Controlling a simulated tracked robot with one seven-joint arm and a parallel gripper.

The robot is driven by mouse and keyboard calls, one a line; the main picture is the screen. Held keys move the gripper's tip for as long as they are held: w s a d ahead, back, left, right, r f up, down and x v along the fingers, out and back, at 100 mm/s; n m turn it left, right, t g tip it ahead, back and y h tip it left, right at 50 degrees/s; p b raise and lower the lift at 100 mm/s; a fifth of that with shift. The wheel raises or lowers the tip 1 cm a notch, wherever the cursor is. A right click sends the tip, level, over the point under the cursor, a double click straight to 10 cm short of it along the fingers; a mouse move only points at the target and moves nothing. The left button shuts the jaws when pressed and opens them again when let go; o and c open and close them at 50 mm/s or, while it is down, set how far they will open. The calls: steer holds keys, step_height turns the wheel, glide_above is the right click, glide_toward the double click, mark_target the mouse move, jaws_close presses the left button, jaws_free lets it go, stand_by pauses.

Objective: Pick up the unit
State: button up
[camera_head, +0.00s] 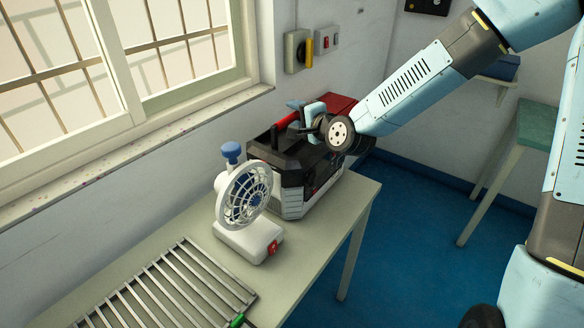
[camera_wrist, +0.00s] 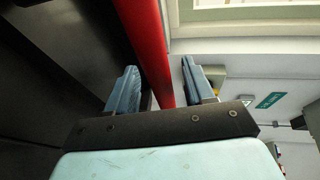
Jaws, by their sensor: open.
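A black and grey case-like unit (camera_head: 293,188) with a red bar handle (camera_head: 286,121) stands on the table beside a white fan (camera_head: 243,205) with a blue knob. I cannot tell from the name alone which is meant. My gripper (camera_head: 299,113) is at the top of the black unit, by its red handle. In the wrist view, the red handle (camera_wrist: 154,45) runs between the two blue-grey fingers of my open gripper (camera_wrist: 160,84). The left finger is close to the bar; contact is not clear. The unit's far side is partly hidden behind my arm.
A metal rack grid (camera_head: 165,290) lies at the table's front left. The pale table (camera_head: 310,235) has a bare strip along its right edge. A window sill (camera_head: 130,150) and wall run behind. A red item (camera_head: 338,103) shows behind my gripper. Blue floor lies to the right.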

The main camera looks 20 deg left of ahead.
steer(key=shift+w+a+f, duration=0.15)
steer(key=shift+w+a, duration=0.2)
steer(key=shift+w, duration=0.15)
steer(key=shift+w+f, duration=0.1)
steer(key=shift+w, duration=0.3)
steer(key=shift+s+a, duration=0.1)
steer(key=shift+s, duration=0.1)
steer(key=shift+c, duration=1.2)
steer(key=shift+s+a, duration=0.1)
steer(key=shift+s, duration=0.05)
steer(key=c, duration=0.7)
jaws_close()
steer(key=shift+s+f, duration=0.1)
steer(key=shift+f, duration=0.05)
